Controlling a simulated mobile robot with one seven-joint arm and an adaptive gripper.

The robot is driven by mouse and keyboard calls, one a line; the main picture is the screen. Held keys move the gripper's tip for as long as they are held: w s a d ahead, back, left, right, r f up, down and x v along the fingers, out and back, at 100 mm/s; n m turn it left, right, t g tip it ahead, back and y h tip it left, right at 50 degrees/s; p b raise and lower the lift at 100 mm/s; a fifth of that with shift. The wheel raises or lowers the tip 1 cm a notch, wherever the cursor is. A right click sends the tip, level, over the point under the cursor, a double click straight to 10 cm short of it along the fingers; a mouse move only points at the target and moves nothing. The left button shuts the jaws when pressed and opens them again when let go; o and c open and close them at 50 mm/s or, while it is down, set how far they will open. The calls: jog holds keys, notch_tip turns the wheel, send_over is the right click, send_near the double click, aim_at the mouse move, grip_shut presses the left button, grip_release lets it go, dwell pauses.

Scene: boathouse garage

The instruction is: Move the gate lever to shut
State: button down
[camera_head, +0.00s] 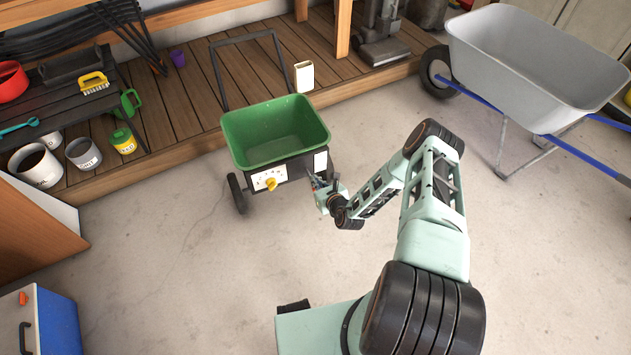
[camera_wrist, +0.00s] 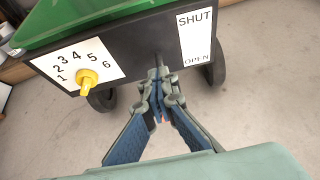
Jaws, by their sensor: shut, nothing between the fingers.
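The green spreader (camera_head: 274,130) stands on the concrete floor, with a dark front panel (camera_wrist: 140,45). On the panel's right is a white plate (camera_wrist: 195,38), marked SHUT at the top and OPEN at the bottom; it also shows in the head view (camera_head: 320,161). I cannot make out the gate lever at this plate. A yellow knob (camera_wrist: 87,78) sits on a numbered dial at the panel's left. My gripper (camera_wrist: 159,76) is shut and empty, its tips at the panel's lower edge, left of the plate. Whether they touch the panel is unclear.
A grey wheelbarrow (camera_head: 535,70) stands at the right. A wooden deck (camera_head: 190,110) runs behind the spreader, with pots and tools at its left. A blue and white cooler-like box (camera_head: 40,320) is at the front left. The floor around the spreader is clear.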

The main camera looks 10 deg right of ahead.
jog(key=shift+r, duration=0.15)
jog(key=shift+w+r+p, duration=0.15)
jog(key=shift+r+p, duration=0.9)
jog(key=shift+r, duration=0.1)
jog(key=c, duration=1.4)
grip_release()
jog(key=p+v, duration=0.6)
jog(key=v, duration=0.3)
